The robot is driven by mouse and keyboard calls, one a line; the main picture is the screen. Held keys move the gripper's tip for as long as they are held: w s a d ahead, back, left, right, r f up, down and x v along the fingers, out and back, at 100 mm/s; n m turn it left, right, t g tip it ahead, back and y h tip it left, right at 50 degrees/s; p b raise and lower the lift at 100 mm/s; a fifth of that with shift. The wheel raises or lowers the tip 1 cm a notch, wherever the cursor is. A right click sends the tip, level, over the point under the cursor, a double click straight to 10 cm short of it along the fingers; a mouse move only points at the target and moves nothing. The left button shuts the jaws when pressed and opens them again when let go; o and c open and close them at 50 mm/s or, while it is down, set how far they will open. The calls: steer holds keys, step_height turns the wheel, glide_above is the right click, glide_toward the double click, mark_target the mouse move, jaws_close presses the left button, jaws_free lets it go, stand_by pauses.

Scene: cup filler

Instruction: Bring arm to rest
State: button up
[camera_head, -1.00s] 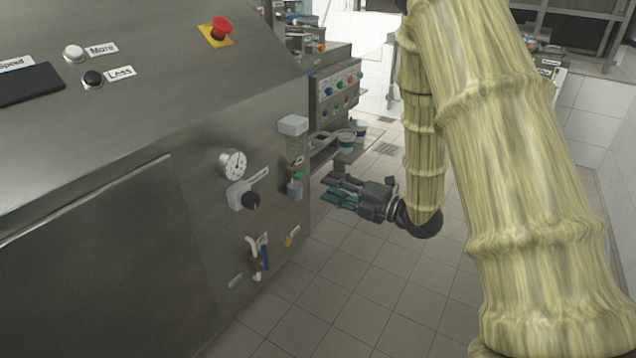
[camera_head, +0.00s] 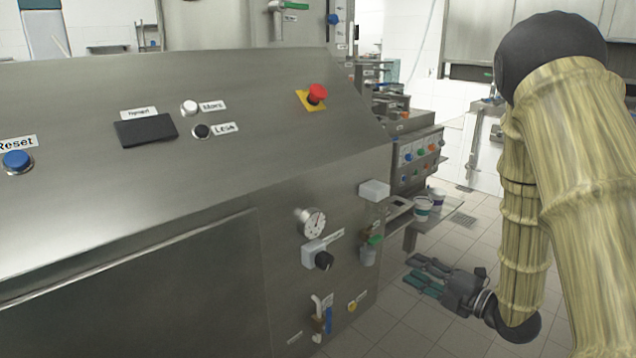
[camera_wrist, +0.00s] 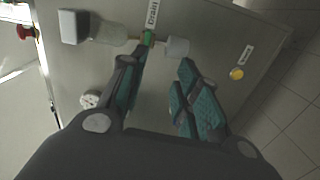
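My gripper (camera_head: 426,276) hangs at the end of my arm at the lower right of the head view, pointing left toward the machine's side panel. Its teal-padded fingers are spread apart and hold nothing. In the wrist view my gripper (camera_wrist: 160,90) is open, with the panel, the drain label (camera_wrist: 152,14) and a small green-handled valve (camera_wrist: 148,38) beyond the fingertips. In the head view the green-handled valve (camera_head: 374,239) is above and left of the fingers. The gripper seems apart from the panel.
The steel machine (camera_head: 200,200) fills the left and middle. A red emergency button (camera_head: 317,93) is on top. White cups (camera_head: 422,209) stand on a shelf behind. Tiled floor is open below.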

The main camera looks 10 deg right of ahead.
step_height(320, 180, down, 14)
steer(key=s+a+m+g+h, duration=0.2)
steer(key=m+h, duration=0.2)
steer(key=m, duration=0.3)
steer(key=s+a+f+m+g+h, duration=0.3)
steer(key=s+f+m+g+h, duration=0.35)
steer(key=s+f+m, duration=1.15)
steer(key=s+a+f+g, duration=0.1)
steer(key=s+f+g, duration=0.3)
steer(key=s, duration=0.5)
steer(key=s+a+f+g, duration=0.2)
steer(key=s+f, duration=0.3)
steer(key=s, duration=0.5)
step_height(320, 180, up, 20)
steer(key=w+p, duration=0.1)
steer(key=p, duration=1.8)
steer(key=shift+d+f+p, duration=0.2)
steer(key=shift+d+p, duration=0.05)
steer(key=shift+p, duration=0.05)
